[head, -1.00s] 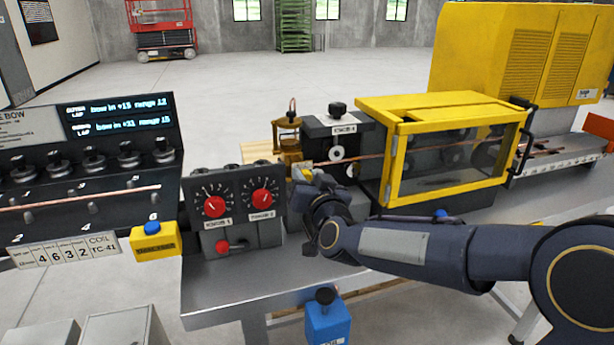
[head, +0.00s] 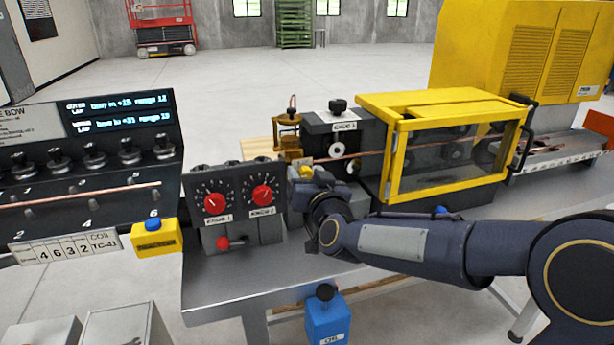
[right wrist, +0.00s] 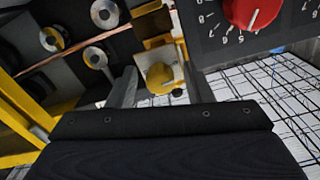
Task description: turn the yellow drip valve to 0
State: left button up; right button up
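The yellow drip valve (right wrist: 160,78) is a small rounded knob below the brass oil cup (head: 289,132). In the right wrist view it lies between the two fingers of my right gripper (right wrist: 162,88), with a gap showing on each side, so the gripper looks open around it. In the head view my right gripper (head: 305,184) is at the valve, left of the wire guide block, and its fingers partly hide the knob (head: 306,171). No scale for the valve is readable. My left gripper is not in view.
A grey box with two red dials (head: 239,198) and a red lever stands close left of the gripper. A copper tube (head: 350,157) runs right into the yellow-framed guard (head: 393,165).

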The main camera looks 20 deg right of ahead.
jog(key=shift+s, duration=0.1)
jog(key=s, duration=0.7)
jog(key=shift+s+d+b, duration=0.15)
jog(key=shift+s+b, duration=0.2)
jog(key=shift+b, duration=0.05)
jog(key=s+d+f+g+y, duration=0.1)
jog(key=s+f+g, duration=0.5)
jog(key=s, duration=0.8)
jog(key=s+d+f+g+y, duration=0.2)
jog(key=s+f+g, duration=0.4)
jog(key=s+f, duration=0.4)
jog(key=s, duration=0.3)
jog(key=shift+s+f+n, duration=0.3)
jog(key=shift+s+f, duration=0.05)
jog(key=shift+s, duration=0.05)
